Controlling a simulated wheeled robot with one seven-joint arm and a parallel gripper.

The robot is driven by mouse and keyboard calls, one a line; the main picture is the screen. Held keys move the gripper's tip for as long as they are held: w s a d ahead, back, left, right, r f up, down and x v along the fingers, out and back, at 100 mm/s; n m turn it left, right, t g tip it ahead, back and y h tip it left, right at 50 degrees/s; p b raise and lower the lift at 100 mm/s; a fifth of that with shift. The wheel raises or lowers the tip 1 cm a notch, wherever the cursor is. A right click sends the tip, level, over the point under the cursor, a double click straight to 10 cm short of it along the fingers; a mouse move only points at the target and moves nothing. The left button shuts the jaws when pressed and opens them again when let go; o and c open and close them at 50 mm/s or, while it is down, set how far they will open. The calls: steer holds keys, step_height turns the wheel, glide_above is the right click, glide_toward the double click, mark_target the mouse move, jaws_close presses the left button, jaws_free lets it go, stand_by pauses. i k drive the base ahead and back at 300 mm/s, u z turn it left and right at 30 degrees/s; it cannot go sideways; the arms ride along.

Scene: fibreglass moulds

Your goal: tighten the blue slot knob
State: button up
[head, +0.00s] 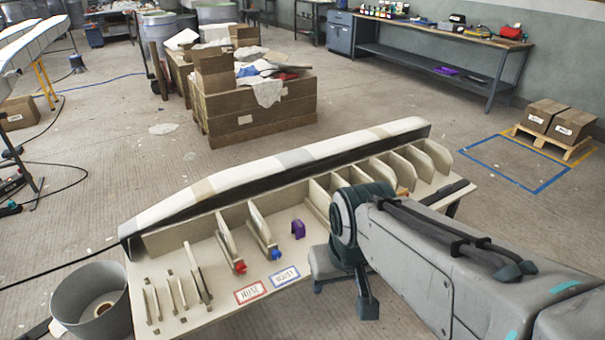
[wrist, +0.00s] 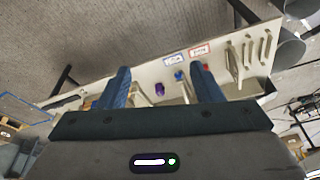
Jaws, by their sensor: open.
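The blue slot knob (head: 275,254) sits at the front foot of an upright divider on the pale mould bench (head: 200,310). It also shows in the wrist view (wrist: 179,75), between my fingers in the picture. A red knob (head: 240,267) is at the foot of the divider to its left, and a purple block-like piece (head: 298,228) stands to its right. My gripper (wrist: 162,80) is open, with two blue fingers apart and nothing visible between them up close. It is apart from the knob. In the head view my arm hides the bench's right front.
Signs reading NOSE (head: 252,292) and a blue-edged one (head: 285,276) lie in front of the knobs. Several upright ribs (head: 405,172) stand along the right half. A grey bin (head: 97,300) is at the bench's left end. Bare floor (head: 130,180) lies behind.

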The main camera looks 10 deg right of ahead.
mark_target(276, 255)
steer(key=u, duration=1.3)
steer(key=i, duration=0.4)
steer(key=z, duration=0.8)
